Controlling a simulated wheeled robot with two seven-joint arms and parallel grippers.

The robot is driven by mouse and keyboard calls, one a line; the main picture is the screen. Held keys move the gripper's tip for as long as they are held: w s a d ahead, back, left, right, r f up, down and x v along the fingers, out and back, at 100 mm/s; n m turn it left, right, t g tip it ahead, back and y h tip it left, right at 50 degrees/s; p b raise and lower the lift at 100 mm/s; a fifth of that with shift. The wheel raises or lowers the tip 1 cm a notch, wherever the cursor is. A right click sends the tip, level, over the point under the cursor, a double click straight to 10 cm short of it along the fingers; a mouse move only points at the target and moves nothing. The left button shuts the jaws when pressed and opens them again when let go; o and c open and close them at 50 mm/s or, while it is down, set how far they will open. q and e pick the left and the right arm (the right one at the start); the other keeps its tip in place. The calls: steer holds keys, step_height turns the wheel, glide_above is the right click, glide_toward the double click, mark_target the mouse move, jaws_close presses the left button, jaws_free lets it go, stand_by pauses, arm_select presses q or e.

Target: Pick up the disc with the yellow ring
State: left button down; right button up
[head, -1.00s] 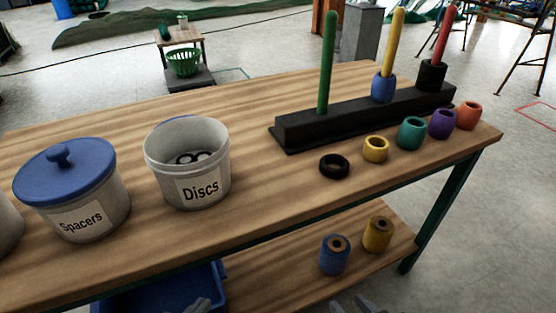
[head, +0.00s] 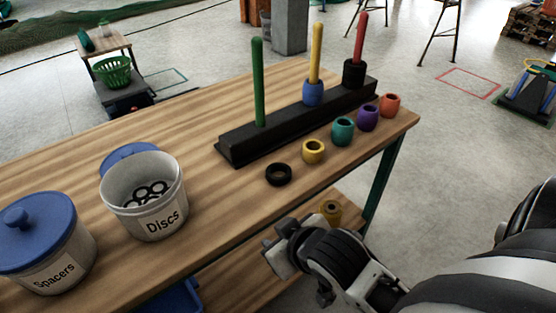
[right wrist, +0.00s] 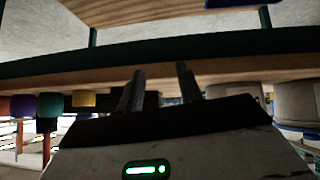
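A yellow ring-shaped piece (head: 313,151) sits on the table between a black ring-shaped disc (head: 278,174) and a teal piece (head: 343,130). Yellow also shows at the left of the right wrist view (right wrist: 84,99). The white Discs tub (head: 160,224) is open, with several dark discs inside; I cannot make out a yellow ring on any. My right gripper (head: 273,252) is in front of the table's front edge, apart from the pieces. In the right wrist view its two fingers (right wrist: 160,86) stand apart with nothing between them. My left gripper is not in view.
A black rack (head: 238,150) holds green, yellow and red pegs behind the row of pieces. Purple (head: 368,118) and orange (head: 390,105) pieces sit further right. The blue-lidded Spacers tub (head: 62,278) stands left.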

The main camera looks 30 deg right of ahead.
steer(key=w+a+r+n+t+y, duration=0.1)
steer(key=w+r+n+t, duration=0.1)
steer(key=w+r+t, duration=0.6)
steer(key=w+a+r+n+t+y, duration=0.15)
steer(key=w+r, duration=0.45)
steer(key=r, duration=0.6)
steer(key=s+a+r+n+g+y, duration=0.1)
steer(key=a+r+n+g+y, duration=0.3)
steer(key=a+n+y, duration=0.5)
steer(key=s+a+r+n+g+y, duration=0.2)
steer(key=a+r+n+g+y, duration=0.15)
steer(key=n+g+y, duration=0.55)
steer(key=g+h, duration=0.6)
steer(key=h, duration=1.4)
glide_above(287, 175)
steer(key=shift+t, duration=0.25)
step_height(287, 175, down, 20)
steer(key=shift+w+d+f, duration=0.1)
steer(key=shift+f, duration=0.05)
steer(key=shift+f+p, duration=0.3)
steer(key=shift+f, duration=2.6)
jaws_close()
